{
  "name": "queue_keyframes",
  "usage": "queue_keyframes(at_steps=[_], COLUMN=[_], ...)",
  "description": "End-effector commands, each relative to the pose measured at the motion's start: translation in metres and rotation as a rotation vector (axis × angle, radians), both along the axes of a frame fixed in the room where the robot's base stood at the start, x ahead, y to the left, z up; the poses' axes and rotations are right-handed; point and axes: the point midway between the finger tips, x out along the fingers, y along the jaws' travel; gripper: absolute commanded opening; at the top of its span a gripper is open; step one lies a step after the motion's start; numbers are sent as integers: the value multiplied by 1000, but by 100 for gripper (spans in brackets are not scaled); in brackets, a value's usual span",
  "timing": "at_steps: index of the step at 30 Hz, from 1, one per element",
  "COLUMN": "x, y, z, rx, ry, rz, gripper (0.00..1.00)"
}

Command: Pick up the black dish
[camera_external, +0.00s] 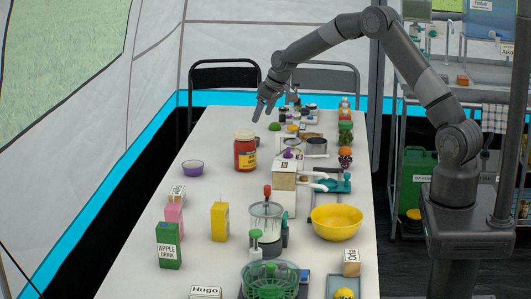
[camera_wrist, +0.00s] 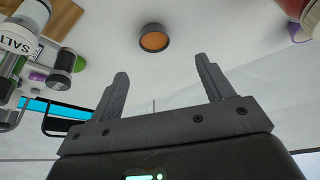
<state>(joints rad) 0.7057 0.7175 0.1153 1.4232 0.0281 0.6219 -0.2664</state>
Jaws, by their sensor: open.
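A small round dark grey to black dish (camera_wrist: 153,43) with an orange-brown inside stands on the white table in the wrist view. It lies beyond my fingertips, roughly between them from left to right, and nothing touches it. I cannot make it out clearly in the external view. My gripper (camera_wrist: 160,82) is open and empty, with both fingers spread apart. In the external view my gripper (camera_external: 262,108) hangs above the far half of the table, behind the red jar.
The red jar (camera_external: 245,152) and a purple bowl (camera_external: 192,167) stand nearby. A salt shaker (camera_wrist: 18,38), a green item (camera_wrist: 79,63) and a wooden board (camera_wrist: 55,15) crowd the wrist view's left. The tabletop around the dish is clear.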

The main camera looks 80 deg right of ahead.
Motion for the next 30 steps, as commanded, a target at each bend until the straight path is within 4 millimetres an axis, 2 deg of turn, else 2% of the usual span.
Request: queue_keyframes(at_steps=[12,20,30], x=[17,22,36], y=[-13,-17,-27], z=[-50,-66,-103], rx=[3,3,2], ry=[1,1,-1], rz=[-4,-5,-5], gripper=[74,74,74])
